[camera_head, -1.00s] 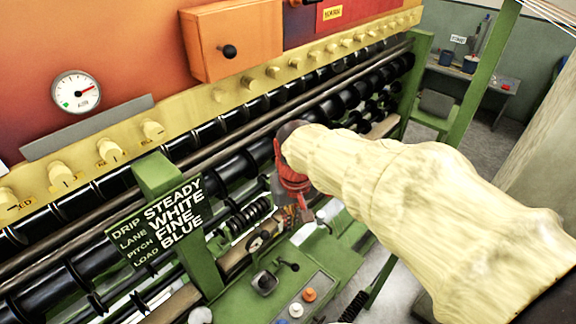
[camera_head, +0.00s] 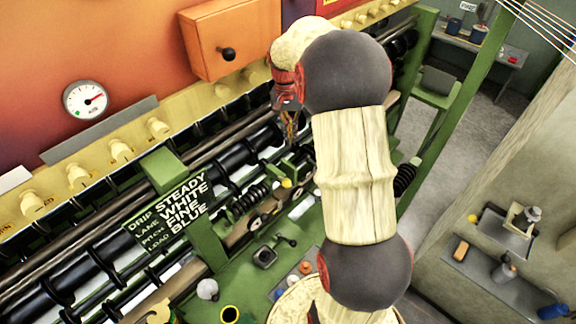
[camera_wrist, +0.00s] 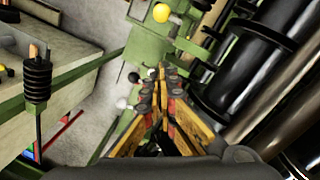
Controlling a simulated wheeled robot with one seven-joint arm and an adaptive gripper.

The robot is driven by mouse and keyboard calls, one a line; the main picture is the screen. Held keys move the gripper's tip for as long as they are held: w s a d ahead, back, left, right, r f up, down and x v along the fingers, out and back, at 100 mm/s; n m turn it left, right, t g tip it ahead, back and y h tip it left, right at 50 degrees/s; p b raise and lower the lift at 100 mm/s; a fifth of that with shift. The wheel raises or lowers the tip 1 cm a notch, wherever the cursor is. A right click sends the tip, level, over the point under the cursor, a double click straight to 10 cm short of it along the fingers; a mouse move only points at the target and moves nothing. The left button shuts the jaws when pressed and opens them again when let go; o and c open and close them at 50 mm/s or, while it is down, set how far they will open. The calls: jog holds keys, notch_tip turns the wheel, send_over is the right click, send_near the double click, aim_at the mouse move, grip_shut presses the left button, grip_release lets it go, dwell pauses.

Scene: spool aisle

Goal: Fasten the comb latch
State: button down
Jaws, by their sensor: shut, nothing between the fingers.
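No part is clearly marked as the comb latch, so I cannot tell which one it is. A yellow ball knob (camera_head: 286,183) shows on the green machine frame, below my gripper in the head view. A yellow ball (camera_wrist: 161,12) on a green block is beyond the fingertips in the wrist view; I cannot tell if it is the same knob. My gripper (camera_head: 291,140) points down by the black rollers, its fingers together and empty. In the wrist view the fingertips (camera_wrist: 160,75) are close together, apart from the yellow ball. My wrist hides part of the rollers.
Black rollers (camera_head: 265,138) run diagonally along the machine. A sign (camera_head: 170,212) reads STEADY, WHITE, FINE, BLUE. A green deck holds a black crank (camera_head: 286,240) and coloured buttons. A bench (camera_head: 490,245) with tools stands at right. Grey floor lies between.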

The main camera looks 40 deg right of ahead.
aim_at(287, 183)
jog(key=shift+w+d, duration=0.1)
jog(key=shift+w, duration=0.05)
jog(key=s+a+f+p, duration=0.3)
jog(key=f, duration=0.7)
jog(key=shift+s+f, duration=0.15)
jog(key=shift+f, duration=0.15)
jog(key=shift+a+b, duration=0.2)
jog(key=shift+b, duration=0.1)
jog(key=shift+a+h+b, duration=0.25)
jog(key=shift+h+b, duration=0.15)
